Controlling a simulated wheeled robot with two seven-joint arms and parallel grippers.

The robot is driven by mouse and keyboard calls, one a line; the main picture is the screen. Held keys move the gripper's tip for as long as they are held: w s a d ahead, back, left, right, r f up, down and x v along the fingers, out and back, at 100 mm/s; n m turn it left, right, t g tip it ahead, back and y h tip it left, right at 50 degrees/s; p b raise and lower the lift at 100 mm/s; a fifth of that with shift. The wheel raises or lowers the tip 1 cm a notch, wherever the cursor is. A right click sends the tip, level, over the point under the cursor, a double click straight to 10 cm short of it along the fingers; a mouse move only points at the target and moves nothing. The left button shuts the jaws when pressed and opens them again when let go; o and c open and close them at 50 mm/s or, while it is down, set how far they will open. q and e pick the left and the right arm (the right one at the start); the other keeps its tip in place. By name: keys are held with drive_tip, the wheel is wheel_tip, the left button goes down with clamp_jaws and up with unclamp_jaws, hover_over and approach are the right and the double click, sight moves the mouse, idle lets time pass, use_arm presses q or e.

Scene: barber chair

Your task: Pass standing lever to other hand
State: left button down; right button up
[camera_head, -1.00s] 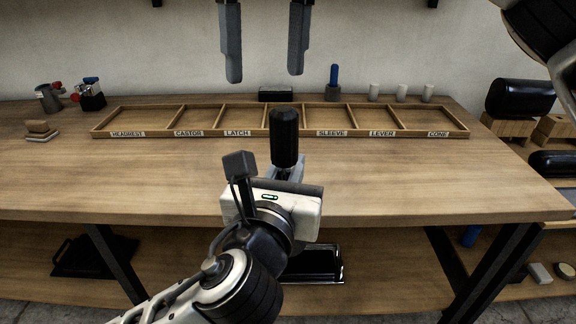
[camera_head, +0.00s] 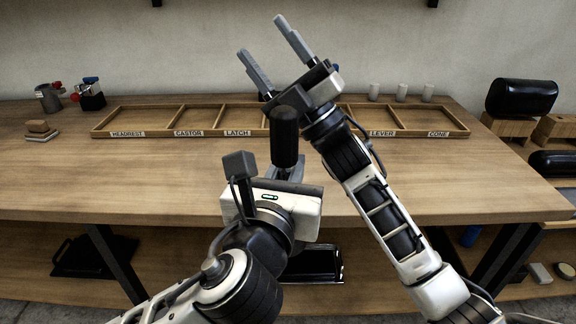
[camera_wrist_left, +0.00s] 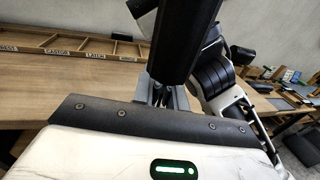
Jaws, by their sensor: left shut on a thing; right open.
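The lever (camera_head: 285,135) shows as a thick black grip standing upright. My left gripper (camera_head: 287,168) is shut on its lower part and holds it up in front of the bench. In the left wrist view, the black lever (camera_wrist_left: 184,40) rises between the grey fingers, and its top is out of frame. My right gripper (camera_head: 262,36) is open and empty, just above and behind the lever in the head view. Its two grey fingers point up and to the left, away from the lever.
A wooden tray (camera_head: 155,132) with labelled compartments lies along the back of the bench (camera_head: 130,180). My right arm covers part of it. White cylinders (camera_head: 401,92) stand behind it. A black headrest (camera_head: 521,96) sits on wooden blocks at right. The bench's left front is clear.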

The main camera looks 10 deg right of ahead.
drive_tip(key=s+d+f+m+t+h, duration=0.1)
drive_tip(key=d+f+m+h, duration=0.3)
drive_tip(key=f+m+h, duration=0.55)
drive_tip(key=d+f+m+t+h, duration=0.1)
drive_tip(key=d+f+m+h, duration=0.3)
drive_tip(key=f+m+h, duration=0.8)
drive_tip(key=s+a+f+m+g+y, duration=0.1)
drive_tip(key=s+a+f+g+y, duration=0.2)
drive_tip(key=s+f+g, duration=0.6)
drive_tip(key=s+f+y, duration=0.1)
drive_tip(key=s+f, duration=1.2)
drive_tip(key=f, duration=0.1)
drive_tip(key=shift+f+m+g, duration=0.3)
drive_tip(key=shift+m, duration=0.05)
